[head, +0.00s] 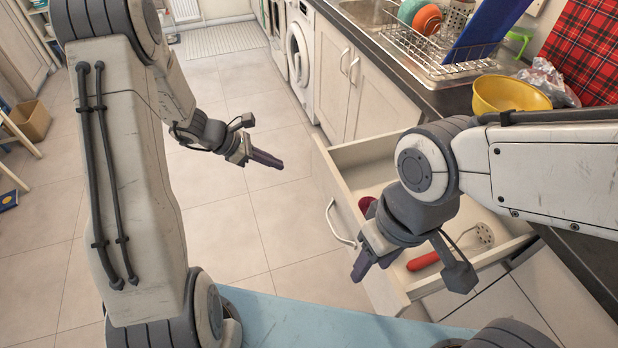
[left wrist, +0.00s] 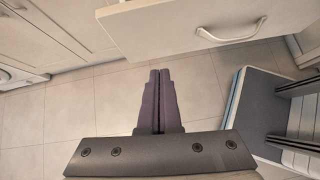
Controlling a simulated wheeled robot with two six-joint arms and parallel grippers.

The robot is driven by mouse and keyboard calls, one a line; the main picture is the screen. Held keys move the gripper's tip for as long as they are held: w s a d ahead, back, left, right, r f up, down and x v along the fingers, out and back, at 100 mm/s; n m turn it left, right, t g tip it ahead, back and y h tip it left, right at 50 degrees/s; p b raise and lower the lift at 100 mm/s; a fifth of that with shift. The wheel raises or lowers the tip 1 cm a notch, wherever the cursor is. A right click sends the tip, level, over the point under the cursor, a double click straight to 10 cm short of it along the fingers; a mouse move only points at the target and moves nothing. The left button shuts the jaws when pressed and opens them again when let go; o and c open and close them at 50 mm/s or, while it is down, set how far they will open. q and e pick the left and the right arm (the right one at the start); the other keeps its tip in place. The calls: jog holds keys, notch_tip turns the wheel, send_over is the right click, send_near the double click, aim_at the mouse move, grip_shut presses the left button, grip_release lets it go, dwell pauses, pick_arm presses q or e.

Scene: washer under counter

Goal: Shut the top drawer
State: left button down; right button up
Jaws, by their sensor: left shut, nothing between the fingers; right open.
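The top drawer (head: 334,188) stands pulled out from the counter at the right of the head view. Its pale front has a curved metal handle (head: 338,224). In the left wrist view the drawer front (left wrist: 165,28) and handle (left wrist: 232,32) show at the top, beyond the fingers. My left gripper (head: 268,160) is shut and empty, apart from the drawer front, to its left in the head view. It also shows in the left wrist view (left wrist: 160,75). My right gripper (head: 372,266) is open and appears over the drawer's front edge, hiding part of it; contact cannot be told.
A red-handled utensil (head: 424,262) and a dark red item (head: 366,205) lie inside the drawer. A yellow bowl (head: 510,94) and dish rack (head: 425,50) stand on the counter. A washer (head: 300,55) is further back. The tiled floor left of the drawer is clear.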

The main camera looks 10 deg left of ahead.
pick_arm(q)
jog(key=a+f+n, duration=0.1)
jog(key=a+f, duration=0.1)
jog(key=p, duration=0.1)
send_near(319, 173)
notch_tip(319, 173, down, 4)
jog(key=w+d, duration=0.1)
jog(key=d, duration=0.1)
jog(key=shift+w+d+f+t, duration=0.15)
jog(key=shift+w+d+t, duration=0.05)
jog(key=shift+d, duration=0.25)
jog(key=shift+w+d+f+t, duration=0.15)
jog(key=shift+w+d+t, duration=0.05)
jog(key=shift+d, duration=0.2)
